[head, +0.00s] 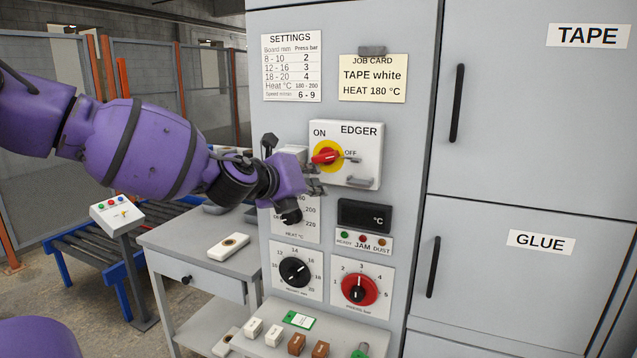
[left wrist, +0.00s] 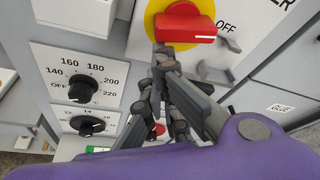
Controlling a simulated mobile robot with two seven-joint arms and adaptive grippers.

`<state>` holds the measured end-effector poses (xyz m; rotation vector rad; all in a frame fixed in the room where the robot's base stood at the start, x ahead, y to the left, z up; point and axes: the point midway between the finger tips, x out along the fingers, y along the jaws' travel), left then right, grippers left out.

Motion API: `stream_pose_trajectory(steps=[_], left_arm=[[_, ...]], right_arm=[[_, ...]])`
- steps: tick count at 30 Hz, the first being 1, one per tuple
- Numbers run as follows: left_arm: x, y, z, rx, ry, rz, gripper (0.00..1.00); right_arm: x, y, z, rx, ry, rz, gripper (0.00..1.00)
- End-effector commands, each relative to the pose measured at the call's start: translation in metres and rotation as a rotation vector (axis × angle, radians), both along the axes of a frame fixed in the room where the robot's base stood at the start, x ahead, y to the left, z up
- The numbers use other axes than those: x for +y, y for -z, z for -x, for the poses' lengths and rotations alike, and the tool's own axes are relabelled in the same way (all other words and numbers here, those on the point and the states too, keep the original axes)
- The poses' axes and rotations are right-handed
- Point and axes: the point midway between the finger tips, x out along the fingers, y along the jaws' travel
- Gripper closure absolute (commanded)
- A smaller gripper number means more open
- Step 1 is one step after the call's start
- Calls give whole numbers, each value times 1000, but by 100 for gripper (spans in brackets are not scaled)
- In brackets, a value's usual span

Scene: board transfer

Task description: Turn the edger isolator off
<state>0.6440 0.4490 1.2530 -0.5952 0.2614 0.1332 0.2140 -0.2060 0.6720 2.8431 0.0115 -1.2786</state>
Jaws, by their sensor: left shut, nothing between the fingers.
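The edger isolator is a red handle (head: 325,156) on a yellow disc, mounted on a white box (head: 366,138) marked EDGER. ON is printed above the handle and OFF to its right. In the left wrist view the red handle (left wrist: 185,22) lies level, with a white mark on its right end, on the OFF side. My left gripper (head: 315,181) is shut and empty, just below the handle. In the left wrist view its fingertips (left wrist: 175,62) are close under the handle; I cannot tell whether they touch it. My right gripper is not in view.
A heat dial (left wrist: 82,89) is below the isolator, partly behind my left gripper in the head view. A black knob (head: 294,271) and a red knob (head: 359,288) are lower down. A grey side table (head: 185,240) stands left; tall cabinets (head: 540,120) stand right.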

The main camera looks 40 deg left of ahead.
Motion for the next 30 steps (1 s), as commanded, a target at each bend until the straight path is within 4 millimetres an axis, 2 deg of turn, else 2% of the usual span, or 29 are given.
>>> stream_pose_trajectory(steps=[3,30], left_arm=[[4,-3,1,18,0,-86,100],[15,-9,3,12,-1,-75,100]], right_arm=[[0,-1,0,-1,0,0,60],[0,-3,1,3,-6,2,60]])
